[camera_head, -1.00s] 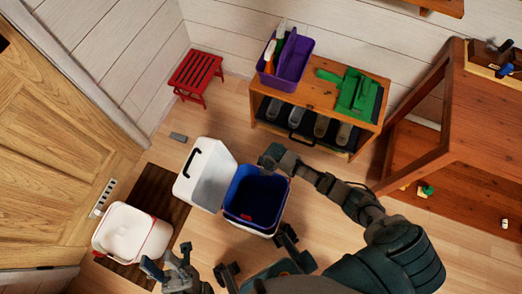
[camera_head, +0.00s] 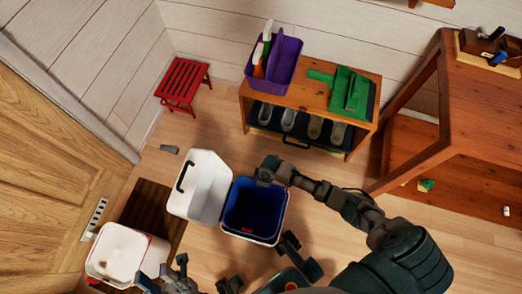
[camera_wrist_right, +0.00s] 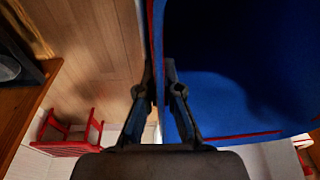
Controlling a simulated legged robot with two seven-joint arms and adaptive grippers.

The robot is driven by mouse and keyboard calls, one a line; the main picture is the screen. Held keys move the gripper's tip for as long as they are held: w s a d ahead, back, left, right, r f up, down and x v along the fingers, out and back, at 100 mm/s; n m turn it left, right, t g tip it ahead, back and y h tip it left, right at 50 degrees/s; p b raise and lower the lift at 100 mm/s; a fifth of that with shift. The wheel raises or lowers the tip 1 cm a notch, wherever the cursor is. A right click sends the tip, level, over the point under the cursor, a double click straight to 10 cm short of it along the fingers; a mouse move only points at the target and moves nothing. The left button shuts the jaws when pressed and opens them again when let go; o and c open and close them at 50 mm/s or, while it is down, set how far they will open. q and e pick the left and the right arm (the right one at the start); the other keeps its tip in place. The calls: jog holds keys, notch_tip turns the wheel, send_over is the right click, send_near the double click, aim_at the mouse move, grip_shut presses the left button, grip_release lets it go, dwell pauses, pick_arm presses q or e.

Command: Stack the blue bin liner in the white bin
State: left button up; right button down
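The blue bin liner (camera_head: 255,205) shows as an open-topped tub, with its dark inside facing up. A thin white and red edge runs along its near side. A white bin (camera_head: 118,250) with red trim is at the lower left. My right gripper (camera_head: 267,170) is at the liner's far rim. In the right wrist view, the right gripper's fingers (camera_wrist_right: 158,85) close on the liner's wall (camera_wrist_right: 215,85) from both sides. My left gripper (camera_head: 162,277) is open and empty near the white bin.
A dark slatted mat (camera_head: 152,212) lies under the white bin. A wooden shoe bench (camera_head: 300,98) carries a purple caddy (camera_head: 285,60) and a green dustpan (camera_head: 350,92). A red stool (camera_head: 183,84) stands by the wall. A wooden table (camera_head: 475,110) is at right.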

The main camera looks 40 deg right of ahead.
jog(key=c, duration=1.3)
grip_release()
